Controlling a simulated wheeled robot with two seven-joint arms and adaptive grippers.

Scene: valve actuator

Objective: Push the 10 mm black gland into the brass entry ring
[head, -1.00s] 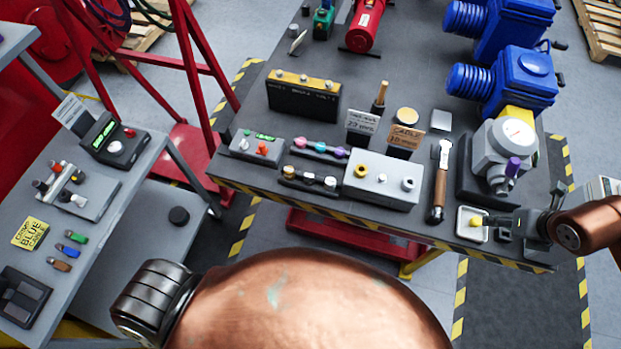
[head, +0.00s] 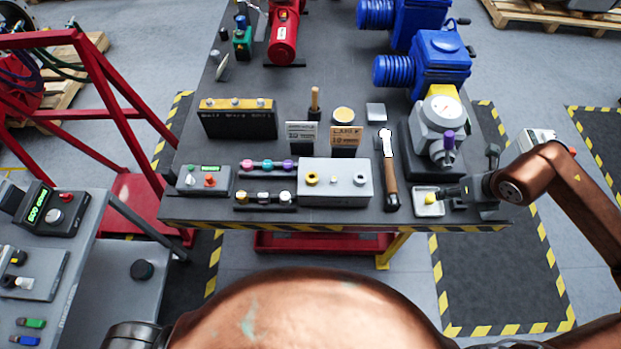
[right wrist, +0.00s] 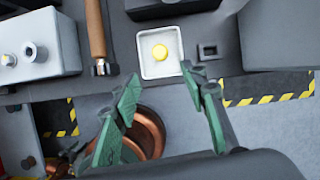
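A light grey box (head: 335,192) near the bench's front edge carries a brass ring (head: 312,179) at its left, a small pin in the middle and a silvery ring (head: 360,180) at its right. The right wrist view shows the box's right part (right wrist: 38,60). I cannot pick out the 10 mm black gland; a low black rack (head: 265,206) left of the box holds small pale and yellowish pieces. My right gripper (right wrist: 160,77) is open and empty beside a white tray (right wrist: 147,70) holding a yellow piece (right wrist: 160,52). My left gripper is out of view.
A wooden-handled tool (head: 390,180) lies between box and tray. A grey valve actuator (head: 440,125) stands behind the tray. A small dark square block (right wrist: 208,50) sits right of the tray.

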